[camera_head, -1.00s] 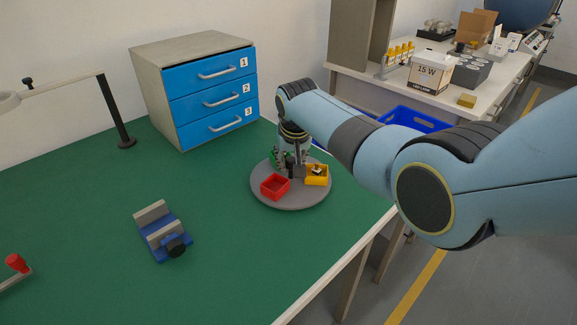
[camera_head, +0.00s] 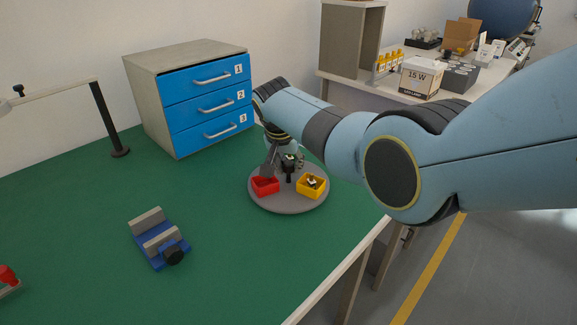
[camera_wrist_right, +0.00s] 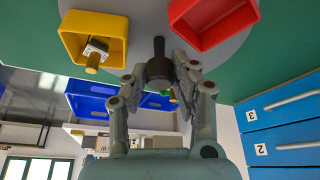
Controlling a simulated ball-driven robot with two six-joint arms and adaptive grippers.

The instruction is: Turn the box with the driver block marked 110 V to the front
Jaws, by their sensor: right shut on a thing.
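A round grey turntable (camera_head: 262,205) on the green bench carries a red box (camera_head: 265,186) at its left and a yellow box (camera_head: 311,187) at its right front. The yellow box holds a small block with a pale face and a brass-coloured end (camera_wrist_right: 95,52); I cannot read any marking. The red box's visible inside (camera_wrist_right: 205,12) is bare. A dark upright post (camera_wrist_right: 158,46) stands at the turntable's middle. My right gripper (camera_wrist_right: 162,72) is shut on this post's top. A bit of green shows behind it; the rest is hidden. My left gripper is out of view.
A blue drawer cabinet (camera_head: 210,103) stands behind the turntable to the left. A blue and grey vise (camera_head: 158,240) lies front left. A lamp stand (camera_head: 110,120) is at the back left. The bench's right edge is close to the turntable; the green top in front is clear.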

